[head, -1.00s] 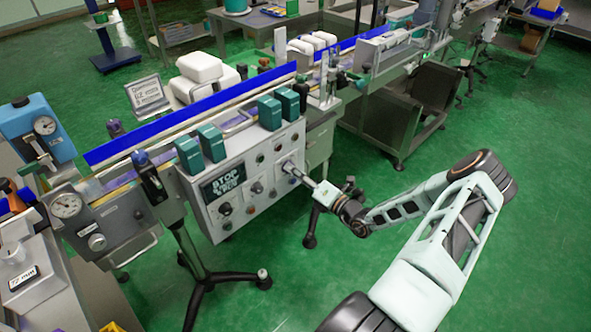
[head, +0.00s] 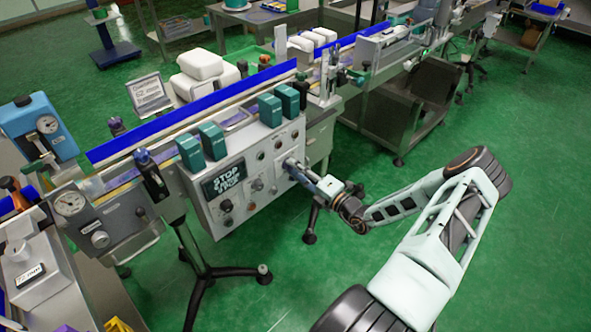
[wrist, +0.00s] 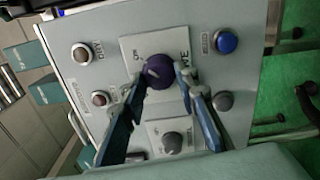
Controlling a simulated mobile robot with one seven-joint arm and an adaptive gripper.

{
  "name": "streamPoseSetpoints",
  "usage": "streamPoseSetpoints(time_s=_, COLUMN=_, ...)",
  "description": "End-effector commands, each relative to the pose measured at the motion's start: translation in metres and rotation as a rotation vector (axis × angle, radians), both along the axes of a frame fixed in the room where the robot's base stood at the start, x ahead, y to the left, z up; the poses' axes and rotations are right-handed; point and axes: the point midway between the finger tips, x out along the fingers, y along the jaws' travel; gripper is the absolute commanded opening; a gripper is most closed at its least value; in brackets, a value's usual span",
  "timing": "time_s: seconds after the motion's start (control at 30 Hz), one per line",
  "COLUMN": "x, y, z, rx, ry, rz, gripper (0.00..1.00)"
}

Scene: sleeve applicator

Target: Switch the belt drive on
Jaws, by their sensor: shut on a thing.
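The control panel (head: 240,204) is a light grey box on the side of the conveyor, with several knobs and buttons. My gripper (head: 291,166) is at the panel's right part in the head view. In the wrist view my gripper (wrist: 161,80) has its two blue-grey fingers on either side of a dark purple rotary knob (wrist: 158,70), shut on it. The knob sits on a pale square plate (wrist: 133,50) with partly hidden lettering, ending in "VE", and a small "ON" mark. In the head view the gripper hides this knob.
A second dark knob (wrist: 172,141) sits on a nearby plate, and a blue button (wrist: 227,42) is beside the held knob.

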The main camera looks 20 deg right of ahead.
Motion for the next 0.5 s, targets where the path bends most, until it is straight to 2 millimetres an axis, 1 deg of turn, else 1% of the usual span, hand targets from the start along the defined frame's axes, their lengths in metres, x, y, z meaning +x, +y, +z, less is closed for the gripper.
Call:
streamPoseSetpoints(time_s=0.27, x=-0.0008, y=0.0008, z=-0.0013, rx=0.002, ry=0.003, rz=0.001, gripper=0.04)
streamPoseSetpoints(time_s=0.3, x=-0.0008, y=0.0008, z=-0.0013, rx=0.002, ry=0.003, rz=0.001, gripper=0.32)
streamPoseSetpoints(time_s=0.4, x=-0.0007, y=0.0007, z=-0.0010, rx=0.001, ry=0.003, rz=0.001, gripper=0.43)
streamPoseSetpoints(time_s=0.43, x=-0.0006, y=0.0007, z=-0.0009, rx=0.001, ry=0.003, rz=0.001, gripper=0.46)
streamPoseSetpoints(time_s=0.5, x=-0.0004, y=0.0005, z=-0.0007, rx=0.002, ry=0.002, rz=0.000, gripper=0.46)
